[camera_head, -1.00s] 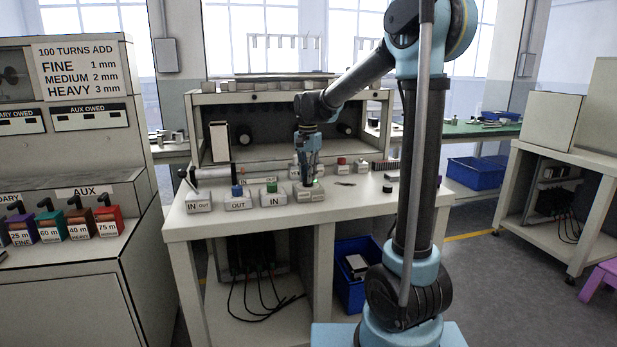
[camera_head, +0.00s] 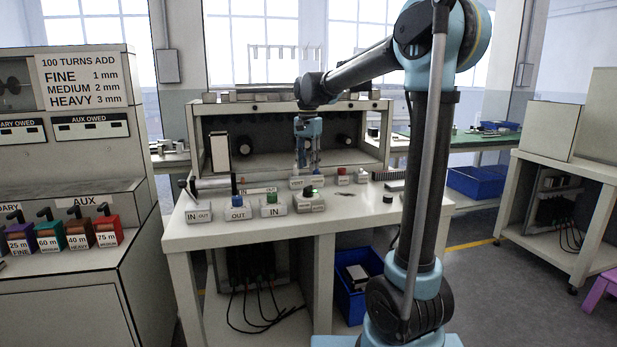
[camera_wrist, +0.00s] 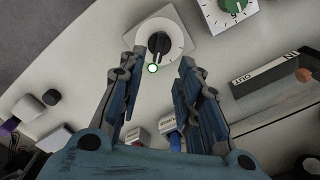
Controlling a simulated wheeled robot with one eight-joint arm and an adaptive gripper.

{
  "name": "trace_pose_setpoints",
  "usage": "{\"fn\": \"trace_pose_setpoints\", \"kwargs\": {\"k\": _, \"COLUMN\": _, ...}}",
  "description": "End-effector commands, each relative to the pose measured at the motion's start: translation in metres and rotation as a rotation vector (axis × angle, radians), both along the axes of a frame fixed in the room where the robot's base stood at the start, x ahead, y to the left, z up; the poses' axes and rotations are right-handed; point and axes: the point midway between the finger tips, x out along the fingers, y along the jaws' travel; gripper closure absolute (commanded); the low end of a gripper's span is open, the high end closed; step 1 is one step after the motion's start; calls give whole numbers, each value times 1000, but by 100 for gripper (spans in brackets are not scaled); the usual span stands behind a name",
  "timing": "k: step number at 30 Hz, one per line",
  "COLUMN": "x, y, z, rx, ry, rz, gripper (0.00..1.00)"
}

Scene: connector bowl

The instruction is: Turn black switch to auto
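A black rotary switch (camera_wrist: 159,42) with a white pointer line sits on a round white dial on a light square plate in the wrist view. A small lamp (camera_wrist: 152,68) at the dial's near edge glows green. I cannot read any legend on the dial. My gripper (camera_wrist: 160,63) is open and empty, its two blue-grey fingers apart on either side of the lamp in the picture, not touching the switch. In the head view my gripper (camera_head: 307,166) points down above the bench, behind a small box (camera_head: 309,205) with a dark knob and a green spot.
A green-knobbed dial (camera_wrist: 235,5) and a dark labelled bar (camera_wrist: 275,75) lie to the right in the wrist view. Labelled boxes (camera_head: 238,212) line the bench's front edge (camera_head: 250,235). A shelf housing (camera_head: 290,107) stands behind. The bench's right front is fairly clear.

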Motion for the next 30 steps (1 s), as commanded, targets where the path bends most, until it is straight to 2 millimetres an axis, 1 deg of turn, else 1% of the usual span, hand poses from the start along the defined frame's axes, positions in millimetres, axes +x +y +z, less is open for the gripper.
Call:
{"fn": "trace_pose_setpoints", "kwargs": {"k": 1, "x": 0, "y": 0, "z": 8, "rx": 0, "ry": 0, "rz": 0, "gripper": 68}}
{"fn": "trace_pose_setpoints", "kwargs": {"k": 3, "x": 0, "y": 0, "z": 17, "rx": 0, "ry": 0, "rz": 0, "gripper": 68}}
{"fn": "trace_pose_setpoints", "kwargs": {"k": 9, "x": 0, "y": 0, "z": 31, "rx": 0, "ry": 0, "rz": 0, "gripper": 68}}
{"fn": "trace_pose_setpoints", "kwargs": {"k": 19, "x": 0, "y": 0, "z": 33, "rx": 0, "ry": 0, "rz": 0, "gripper": 68}}
{"fn": "trace_pose_setpoints", "kwargs": {"k": 22, "x": -2, "y": -3, "z": 32, "rx": 1, "ry": 0, "rz": 3, "gripper": 68}}
{"fn": "trace_pose_setpoints", "kwargs": {"k": 26, "x": -16, "y": -20, "z": 29, "rx": 3, "ry": -9, "rz": 23, "gripper": 68}}
{"fn": "trace_pose_setpoints", "kwargs": {"k": 29, "x": -35, "y": -41, "z": 23, "rx": 7, "ry": -20, "rz": 54, "gripper": 68}}
{"fn": "trace_pose_setpoints", "kwargs": {"k": 30, "x": -44, "y": -50, "z": 19, "rx": 8, "ry": -26, "rz": 68, "gripper": 68}}
